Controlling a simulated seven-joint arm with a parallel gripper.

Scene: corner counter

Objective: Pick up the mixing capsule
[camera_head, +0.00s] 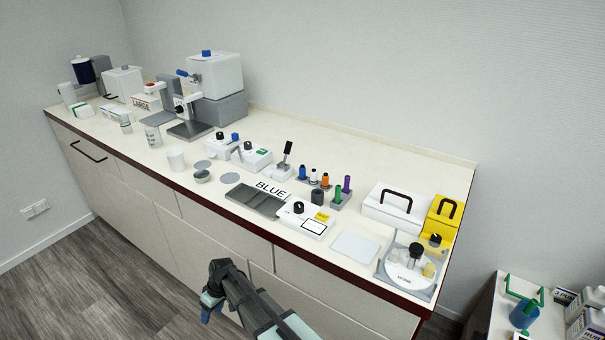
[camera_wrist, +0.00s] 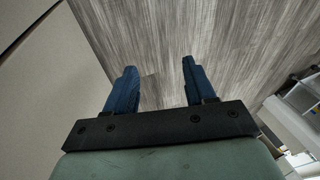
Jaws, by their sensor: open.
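I cannot tell for certain which item is the mixing capsule. Small candidates on the counter (camera_head: 385,222) are a dark grey cylinder (camera_head: 317,197), small capped vials in blue (camera_head: 302,172) and orange (camera_head: 325,181), and a pale yellow piece (camera_head: 429,270) by the round white device. My gripper (camera_head: 212,302) is in front of the counter's drawers, below the worktop and apart from all of these. In the wrist view its two blue fingers (camera_wrist: 158,78) are spread with nothing between them.
A grey tray (camera_head: 256,200), a BLUE label (camera_head: 272,189), a white box with a knob (camera_head: 306,218) and a white pad (camera_head: 355,246) lie near the front edge. A white case (camera_head: 394,205) and yellow case (camera_head: 443,217) stand right.

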